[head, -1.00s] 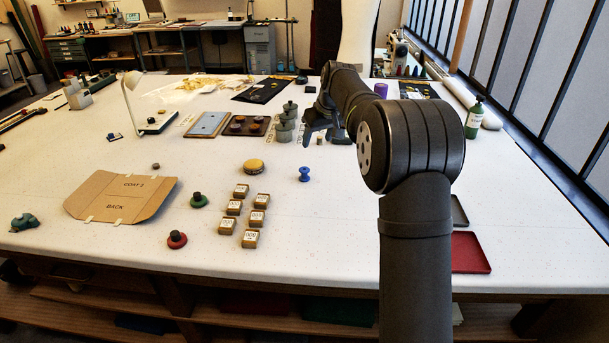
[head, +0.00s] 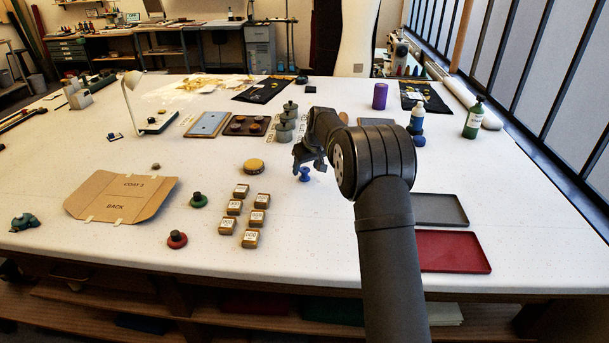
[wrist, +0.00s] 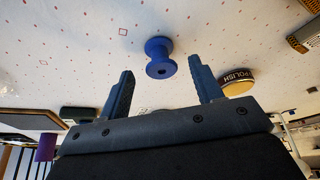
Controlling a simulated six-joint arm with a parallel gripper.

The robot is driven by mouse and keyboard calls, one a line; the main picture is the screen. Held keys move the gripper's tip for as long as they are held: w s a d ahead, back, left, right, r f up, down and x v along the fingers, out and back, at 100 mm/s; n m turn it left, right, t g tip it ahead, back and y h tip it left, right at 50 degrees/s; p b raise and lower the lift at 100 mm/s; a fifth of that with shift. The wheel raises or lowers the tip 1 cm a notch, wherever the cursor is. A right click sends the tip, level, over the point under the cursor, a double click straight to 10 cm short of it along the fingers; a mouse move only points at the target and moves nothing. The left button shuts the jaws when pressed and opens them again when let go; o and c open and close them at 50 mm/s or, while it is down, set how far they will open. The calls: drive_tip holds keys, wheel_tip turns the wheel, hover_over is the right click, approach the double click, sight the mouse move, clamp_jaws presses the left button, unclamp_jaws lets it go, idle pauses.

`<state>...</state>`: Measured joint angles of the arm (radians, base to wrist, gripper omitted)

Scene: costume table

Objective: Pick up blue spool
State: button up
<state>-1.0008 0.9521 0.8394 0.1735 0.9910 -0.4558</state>
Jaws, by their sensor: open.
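The blue spool (head: 304,175) stands on the white table, right of the round yellow tin. My gripper (head: 310,165) is just above and behind it in the head view and partly overlaps its top. In the wrist view the blue spool (wrist: 160,58) lies ahead of the fingertips, between their lines. My gripper (wrist: 162,78) is open and empty there, with a finger on each side and clear of the spool.
The yellow polish tin (head: 254,167) is left of the spool and close to one finger's side in the wrist view (wrist: 238,82). Several small labelled blocks (head: 257,217) stand front left. Grey tray (head: 463,222) and red tray (head: 480,257) lie right. Stacked grey-green pots (head: 285,130) stand behind.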

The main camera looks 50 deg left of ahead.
sight(305, 169)
drive_tip(key=x, duration=0.3)
drive_tip(key=shift+s, duration=0.1)
drive_tip(key=c, duration=1.1)
drive_tip(key=shift+o, duration=0.2)
drive_tip(key=shift+r, duration=0.1)
